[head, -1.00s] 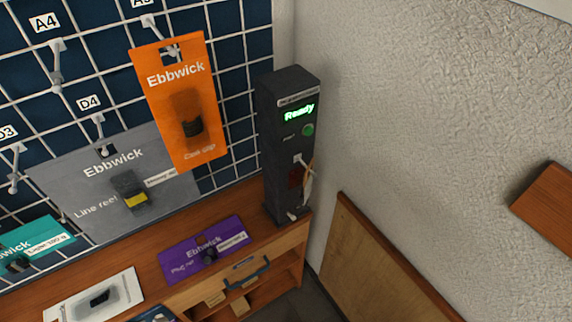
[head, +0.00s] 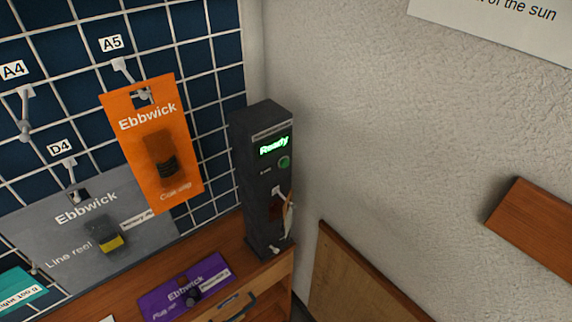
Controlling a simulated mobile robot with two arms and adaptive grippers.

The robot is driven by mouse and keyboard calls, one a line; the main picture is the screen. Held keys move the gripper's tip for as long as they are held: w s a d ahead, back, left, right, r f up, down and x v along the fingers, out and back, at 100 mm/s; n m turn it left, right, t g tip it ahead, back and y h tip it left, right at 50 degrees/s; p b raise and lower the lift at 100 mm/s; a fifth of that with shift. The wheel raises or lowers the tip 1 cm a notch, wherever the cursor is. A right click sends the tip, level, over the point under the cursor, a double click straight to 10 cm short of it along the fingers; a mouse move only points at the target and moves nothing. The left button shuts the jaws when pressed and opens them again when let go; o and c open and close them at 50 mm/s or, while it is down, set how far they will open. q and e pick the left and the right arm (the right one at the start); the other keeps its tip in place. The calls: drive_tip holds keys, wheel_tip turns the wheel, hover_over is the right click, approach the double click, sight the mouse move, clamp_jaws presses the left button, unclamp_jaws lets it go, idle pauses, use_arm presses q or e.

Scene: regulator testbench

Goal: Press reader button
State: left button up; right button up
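The reader (head: 262,180) is a dark upright box standing on the wooden counter in the corner by the wall. Its screen (head: 274,146) glows green and reads "Ready". A round green button (head: 284,162) sits just below the screen, at the right side of the front face. Below it are a small light-coloured peg and a dark reddish patch, with a pale tag-like piece hanging at the right edge. Neither gripper is in the head view, so nothing of mine is seen near the button.
An orange Ebbwick card (head: 152,143) hangs on the wire grid left of the reader, with a grey Ebbwick card (head: 85,228) lower left. A purple Ebbwick card (head: 186,288) lies on the counter (head: 140,268). A wooden panel (head: 355,280) leans against the wall at right.

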drive_tip(key=shift+c, duration=0.2)
clamp_jaws()
drive_tip(key=shift+d, duration=0.1)
idle(0.9)
